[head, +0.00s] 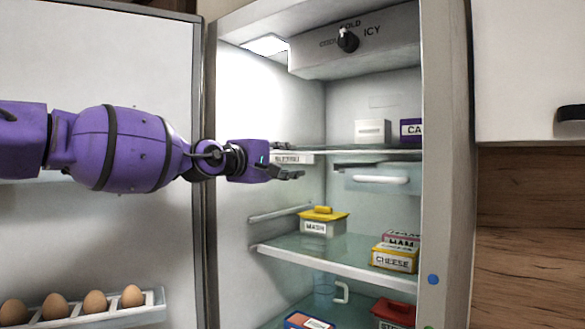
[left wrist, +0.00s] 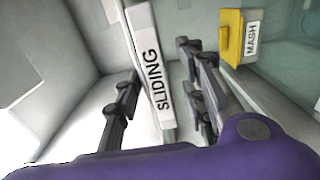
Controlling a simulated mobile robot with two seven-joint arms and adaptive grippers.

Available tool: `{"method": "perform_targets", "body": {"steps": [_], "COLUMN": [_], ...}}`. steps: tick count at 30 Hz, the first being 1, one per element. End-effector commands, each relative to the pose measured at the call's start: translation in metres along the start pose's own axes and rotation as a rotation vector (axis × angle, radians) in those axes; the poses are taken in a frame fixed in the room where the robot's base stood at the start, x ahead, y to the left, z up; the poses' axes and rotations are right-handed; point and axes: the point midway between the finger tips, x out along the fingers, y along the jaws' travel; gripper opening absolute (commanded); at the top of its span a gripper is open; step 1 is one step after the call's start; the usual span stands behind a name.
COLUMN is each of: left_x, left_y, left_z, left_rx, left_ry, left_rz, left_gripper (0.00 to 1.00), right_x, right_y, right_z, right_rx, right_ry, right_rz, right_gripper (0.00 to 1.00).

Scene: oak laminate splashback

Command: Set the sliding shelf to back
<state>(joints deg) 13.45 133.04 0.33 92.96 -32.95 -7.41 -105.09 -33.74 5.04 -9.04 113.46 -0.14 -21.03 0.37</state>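The sliding shelf (head: 345,151) is the upper shelf in the open fridge, with a pale front edge. Its label strip shows at the left end in the head view and reads "SLIDING" in the left wrist view (left wrist: 150,70). My left gripper (head: 287,160) is at this left front end, with one finger above the edge and one below. In the left wrist view its dark fingers (left wrist: 160,85) stand on both sides of the strip, with a visible gap on the right side, so it looks open around the edge. My right gripper is not in view.
A white box (head: 370,131) and a purple box (head: 411,129) are on the upper shelf. Below, the middle shelf (head: 335,262) holds a yellow-lidded MASH tub (head: 322,225) and a CHEESE tub (head: 395,258). The open door (head: 100,235) with eggs stands at left.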

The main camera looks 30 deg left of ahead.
Motion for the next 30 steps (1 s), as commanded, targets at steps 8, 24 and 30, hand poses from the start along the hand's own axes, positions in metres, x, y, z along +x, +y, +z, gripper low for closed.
{"method": "perform_targets", "body": {"steps": [8,24,30], "left_x": [0.0134,0.0129,0.0132], "left_y": [0.0013,0.0009,-0.0009], "left_z": [0.0003,0.0005,0.0004], "left_rx": [-0.001,-0.002,-0.002], "left_ry": [-0.001,-0.001,-0.002], "left_rz": [0.001,0.000,-0.003], "left_gripper": [0.38,0.00,0.00], "right_x": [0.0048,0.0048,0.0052], "right_y": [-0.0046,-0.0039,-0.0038], "right_z": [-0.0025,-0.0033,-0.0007], "right_rx": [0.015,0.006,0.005], "right_ry": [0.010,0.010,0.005], "right_rz": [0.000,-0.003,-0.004], "right_gripper": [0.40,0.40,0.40]}}
